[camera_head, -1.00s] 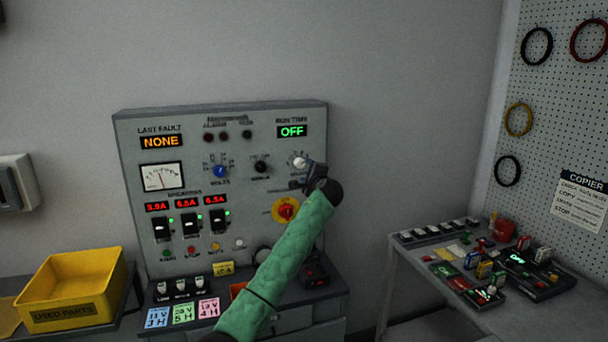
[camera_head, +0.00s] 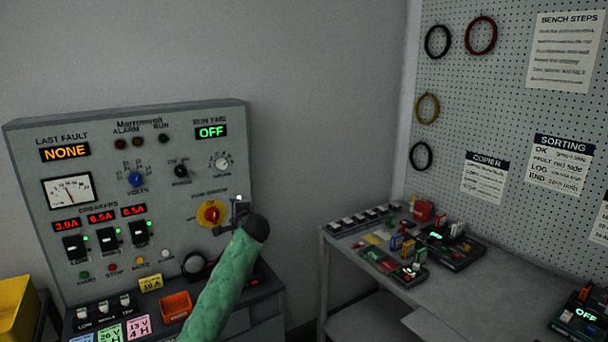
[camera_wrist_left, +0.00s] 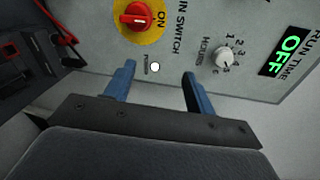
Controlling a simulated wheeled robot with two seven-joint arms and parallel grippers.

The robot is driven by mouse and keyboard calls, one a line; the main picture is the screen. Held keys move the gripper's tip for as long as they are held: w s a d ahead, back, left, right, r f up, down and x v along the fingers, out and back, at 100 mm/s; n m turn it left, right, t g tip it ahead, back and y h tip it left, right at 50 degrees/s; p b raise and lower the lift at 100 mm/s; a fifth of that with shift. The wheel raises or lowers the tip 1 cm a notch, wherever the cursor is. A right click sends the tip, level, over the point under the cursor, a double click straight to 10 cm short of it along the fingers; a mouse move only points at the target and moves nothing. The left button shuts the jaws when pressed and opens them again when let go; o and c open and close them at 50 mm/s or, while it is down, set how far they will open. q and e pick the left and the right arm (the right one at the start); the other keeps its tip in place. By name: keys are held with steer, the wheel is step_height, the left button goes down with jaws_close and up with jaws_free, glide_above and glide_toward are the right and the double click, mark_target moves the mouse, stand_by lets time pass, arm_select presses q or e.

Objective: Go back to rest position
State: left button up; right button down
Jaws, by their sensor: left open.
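My left arm, in a green sleeve, comes up from the bottom of the head view. Its gripper (camera_head: 238,208) is in front of the right side of the grey control panel (camera_head: 95,150), near the red main switch on a yellow plate (camera_head: 211,213). In the left wrist view the two blue fingers of my left gripper (camera_wrist_left: 158,82) stand apart with nothing between them. The panel face is beyond the fingertips, with the red switch (camera_wrist_left: 138,15) and a white hours knob (camera_wrist_left: 224,57) showing. I cannot tell the exact gap to the panel. My right gripper is not in view.
A yellow bin (camera_head: 14,310) stands at the left edge. An orange tray (camera_head: 176,306) and coloured cards lie on the ledge below the panel. A side table (camera_head: 470,300) with small devices stands at the right under a pegboard (camera_head: 500,110).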

arm_select(q)
steer(key=s+d+f+n+g+h, duration=0.3)
steer(key=s+f+n+g+h, duration=0.15)
steer(key=s+f, duration=2.35)
steer(key=s+d+f+n+g+h, duration=0.1)
steer(key=s+f+n+g+h, duration=0.15)
steer(key=s, duration=1.65)
steer(key=s+d+f+n+g+h, duration=0.1)
steer(key=s+f+n+g+h, duration=0.2)
steer(key=s, duration=1.6)
step_height(320, 180, down, 26)
steer(key=w+d+n+g+y+b, duration=0.1)
steer(key=w+d+b, duration=0.1)
steer(key=s+f, duration=0.4)
steer(key=f, duration=0.7)
steer(key=s+f, duration=0.4)
steer(key=f, duration=0.8)
steer(key=shift+s+f+g, duration=0.15)
steer(key=shift+f+g, duration=0.15)
steer(key=shift+g, duration=0.1)
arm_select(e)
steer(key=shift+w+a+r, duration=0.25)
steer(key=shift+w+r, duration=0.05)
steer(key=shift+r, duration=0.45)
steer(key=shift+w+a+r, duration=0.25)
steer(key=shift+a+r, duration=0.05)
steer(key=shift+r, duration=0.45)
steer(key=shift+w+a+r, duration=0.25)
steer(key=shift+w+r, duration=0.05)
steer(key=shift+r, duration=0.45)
